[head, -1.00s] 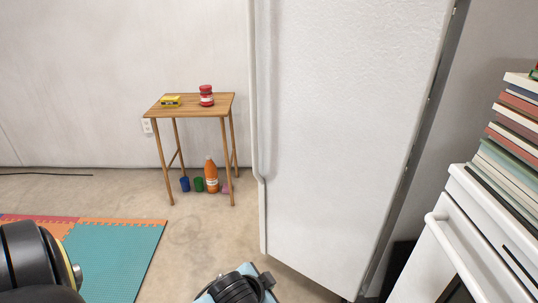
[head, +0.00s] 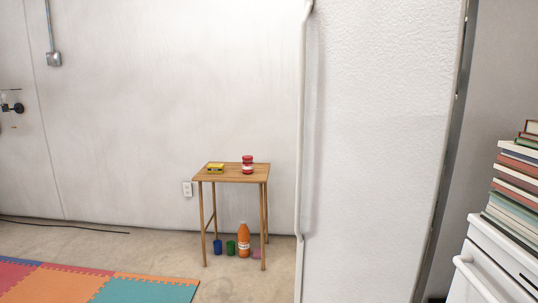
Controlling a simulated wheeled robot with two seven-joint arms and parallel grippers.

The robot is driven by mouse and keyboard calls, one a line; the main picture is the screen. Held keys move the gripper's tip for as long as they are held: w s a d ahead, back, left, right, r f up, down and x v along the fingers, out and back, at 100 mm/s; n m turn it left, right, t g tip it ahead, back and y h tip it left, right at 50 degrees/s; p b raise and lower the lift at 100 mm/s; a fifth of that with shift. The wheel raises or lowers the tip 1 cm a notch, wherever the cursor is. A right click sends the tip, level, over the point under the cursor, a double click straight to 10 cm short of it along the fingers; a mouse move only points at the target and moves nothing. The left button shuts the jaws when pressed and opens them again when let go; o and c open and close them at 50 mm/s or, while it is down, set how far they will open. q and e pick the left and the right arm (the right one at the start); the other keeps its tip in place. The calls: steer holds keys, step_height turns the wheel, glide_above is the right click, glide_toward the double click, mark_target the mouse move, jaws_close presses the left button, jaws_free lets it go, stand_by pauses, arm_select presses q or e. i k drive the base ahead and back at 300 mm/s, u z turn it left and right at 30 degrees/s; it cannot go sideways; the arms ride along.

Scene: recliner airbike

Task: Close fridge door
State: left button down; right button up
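The white textured fridge door (head: 385,150) fills the right-centre of the head view, close to me. Its long white handle (head: 301,140) runs down the left edge. A dark strip (head: 449,150) runs along the door's right edge. The door's top and bottom are outside the view, and I see no fridge interior. How far the door stands open cannot be told from this view. Neither of my grippers is in view.
A small wooden table (head: 232,173) stands left of the door, with an orange bottle (head: 243,241) and cups below. A white stove (head: 485,270) and stacked books (head: 513,190) are at right. Coloured floor mats (head: 70,284) lie at lower left.

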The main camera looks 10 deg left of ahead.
mark_target(378, 79)
steer(key=u, duration=0.25)
steer(key=i, duration=0.75)
steer(key=z, duration=0.6)
steer(key=i, duration=0.5)
steer(key=z, duration=0.5)
